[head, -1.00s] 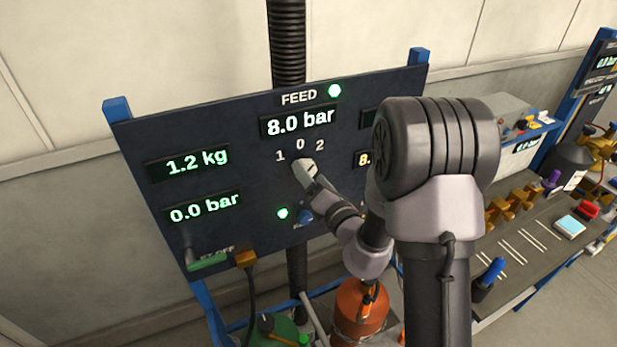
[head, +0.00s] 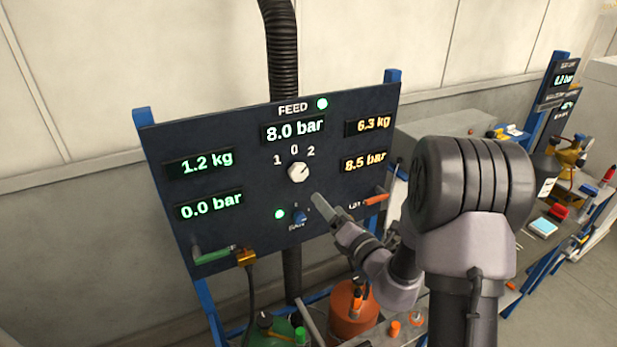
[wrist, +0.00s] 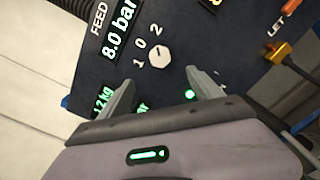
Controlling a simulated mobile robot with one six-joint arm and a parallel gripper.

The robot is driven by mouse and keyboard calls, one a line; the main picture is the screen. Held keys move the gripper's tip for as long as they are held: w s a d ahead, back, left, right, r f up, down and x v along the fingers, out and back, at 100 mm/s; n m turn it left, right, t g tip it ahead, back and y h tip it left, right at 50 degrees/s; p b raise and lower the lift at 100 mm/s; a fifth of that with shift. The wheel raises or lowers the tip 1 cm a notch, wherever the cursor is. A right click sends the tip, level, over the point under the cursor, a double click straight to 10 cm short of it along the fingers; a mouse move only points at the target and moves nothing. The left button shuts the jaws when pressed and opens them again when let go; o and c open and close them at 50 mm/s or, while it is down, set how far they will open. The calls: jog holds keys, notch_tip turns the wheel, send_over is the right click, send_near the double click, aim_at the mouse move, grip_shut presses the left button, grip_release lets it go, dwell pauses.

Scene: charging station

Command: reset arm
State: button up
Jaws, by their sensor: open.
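My gripper (head: 318,200) is in front of the dark feed panel (head: 235,140), below and right of the white selector knob (head: 298,172). In the wrist view its two fingers (wrist: 163,97) are spread apart with nothing between them. The knob (wrist: 159,57) shows beyond the fingertips, apart from them, and its mark points toward the 2. The feed display reads 8.0 bar, with a lit green lamp (head: 322,103) above it.
A small blue knob (head: 299,216) sits low on the panel beside a green lamp (head: 280,214). Green (head: 211,255) and orange (head: 375,200) handles are at the panel's lower sides. An orange cylinder (head: 352,312) stands below. A cluttered bench (head: 530,245) is at the right.

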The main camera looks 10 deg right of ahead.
jog(key=s+a+r+n+g+y+b, duration=0.1)
jog(key=s+a+n+g+y+b, duration=0.5)
jog(key=a+n, duration=0.6)
jog(key=s+a+f+n+g+y+b, duration=0.1)
jog(key=s+a+f+n+g+b, duration=0.3)
jog(key=s, duration=0.3)
jog(key=s+a+f+n+g+y+b, duration=0.1)
jog(key=s+a+f+n+g+b, duration=0.1)
jog(key=s+a+n+b, duration=0.35)
jog(key=s+d+f+n+g+h+b, duration=0.1)
jog(key=s+d+f+n+h+b, duration=0.2)
jog(key=s+f+n, duration=0.25)
jog(key=s+d+f+n+g+h+b, duration=0.1)
jog(key=s+d+f+n+h+b, duration=0.2)
jog(key=s+n, duration=0.35)
jog(key=s+d+f+n+t+h+b, duration=0.2)
jog(key=d+n+h, duration=0.2)
jog(key=d, duration=0.2)
jog(key=shift+d+f+n+b, duration=0.2)
jog(key=shift+n+b, duration=0.1)
jog(key=shift+n, duration=0.05)
jog(key=shift+s, duration=0.1)
